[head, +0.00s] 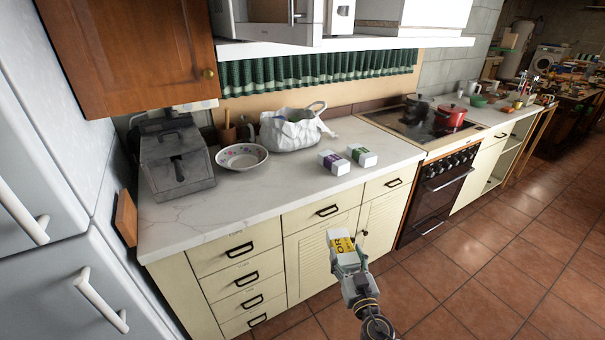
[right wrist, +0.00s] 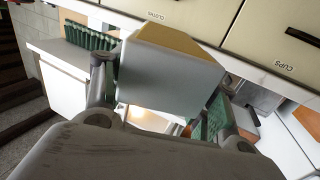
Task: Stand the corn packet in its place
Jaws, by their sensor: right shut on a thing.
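The corn packet (head: 343,246) is a white box with a yellow label, on which the letters "OR" show. My right gripper (head: 349,266) is shut on it and holds it in the air in front of the counter's cupboard doors, apart from the worktop. In the right wrist view the packet (right wrist: 168,75) sits between the two fingers of the gripper (right wrist: 165,100), with a white face towards the camera. A purple-labelled packet (head: 334,162) and a green-labelled packet (head: 361,155) stand side by side on the worktop. My left gripper is not in view.
The pale worktop (head: 270,202) is clear in front of the two packets. A white bag (head: 290,133), a bowl (head: 241,157) and a grey box (head: 175,160) stand further left. The stove (head: 420,125) with pots is to the right. A shelf (head: 345,44) hangs above.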

